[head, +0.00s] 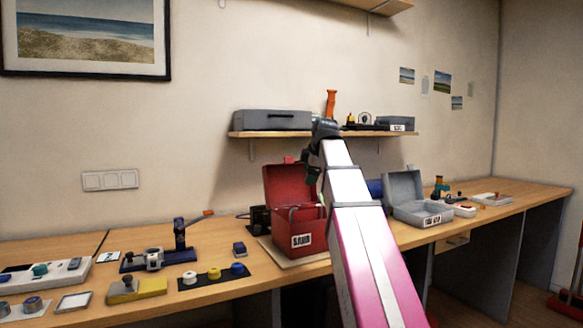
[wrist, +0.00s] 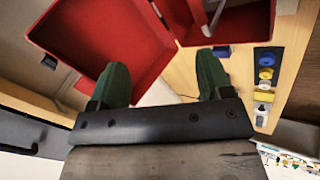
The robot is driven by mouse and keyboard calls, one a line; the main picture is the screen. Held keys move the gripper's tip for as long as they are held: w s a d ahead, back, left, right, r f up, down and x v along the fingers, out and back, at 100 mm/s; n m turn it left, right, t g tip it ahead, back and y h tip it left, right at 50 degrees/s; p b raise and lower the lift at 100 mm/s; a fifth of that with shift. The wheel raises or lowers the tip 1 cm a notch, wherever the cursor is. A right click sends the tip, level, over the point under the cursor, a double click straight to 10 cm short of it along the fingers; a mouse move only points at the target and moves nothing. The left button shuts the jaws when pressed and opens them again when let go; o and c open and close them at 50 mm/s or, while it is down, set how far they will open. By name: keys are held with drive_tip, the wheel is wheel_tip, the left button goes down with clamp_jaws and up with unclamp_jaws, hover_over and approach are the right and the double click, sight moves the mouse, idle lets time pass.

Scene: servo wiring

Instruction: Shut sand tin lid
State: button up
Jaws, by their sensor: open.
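The red sand tin (head: 287,239), with a white label reading SAND, stands on a mat on the bench. Its red lid (head: 290,182) stands raised at the back, so the tin is open. My gripper (head: 311,170) is beside the right edge of the raised lid, above the tin; my arm hides part of the tin's right side. In the wrist view, the lid (wrist: 105,40) fills the upper left and the tin body (wrist: 235,25) the upper right. The green fingers of my gripper (wrist: 162,78) are spread apart with nothing between them. Contact with the lid cannot be told.
A grey tin (head: 422,212) with its lid up stands right of my arm. A wall shelf (head: 270,134) with a grey case (head: 272,120) is above. A dark strip with coloured knobs (head: 215,275) and a blue clamp device (head: 160,258) lie left of the sand tin.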

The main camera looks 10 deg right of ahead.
sight(290, 160)
drive_tip(key=w+a+r+m+g, duration=0.1)
drive_tip(key=w+a+r+m, duration=0.3)
drive_tip(key=w+r+m, duration=0.9)
drive_tip(key=shift+m+h, duration=0.3)
drive_tip(key=f, duration=0.2)
drive_tip(key=w+a+f, duration=0.1)
drive_tip(key=f, duration=0.5)
drive_tip(key=shift+w+a+f, duration=0.15)
drive_tip(key=shift+w+a, duration=0.05)
drive_tip(key=shift+a, duration=0.05)
drive_tip(key=c, duration=1.3)
drive_tip(key=shift+s+d, duration=0.1)
